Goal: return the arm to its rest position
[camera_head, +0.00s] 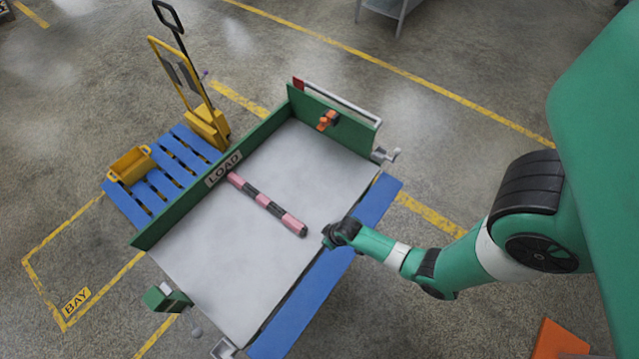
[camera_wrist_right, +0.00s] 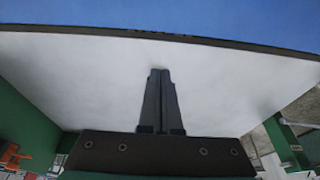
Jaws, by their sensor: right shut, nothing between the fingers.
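My right arm (camera_head: 480,250) reaches in from the right in the head view. Its gripper (camera_head: 328,237) is over the right edge of the light grey work surface (camera_head: 215,260). In the right wrist view the two dark fingers of the gripper (camera_wrist_right: 159,75) are together, with nothing between them. A pink-and-black striped hose (camera_head: 265,204) lies on the surface, its near end a short way left of the gripper and apart from it. My left gripper is not in view.
A green wall marked LOAD (camera_head: 224,169) edges the surface at the left. An orange fitting (camera_head: 327,121) is on the back green panel (camera_head: 345,130). A blue ledge (camera_head: 310,300) runs along the right edge. A blue pallet (camera_head: 165,205) stands beyond the wall.

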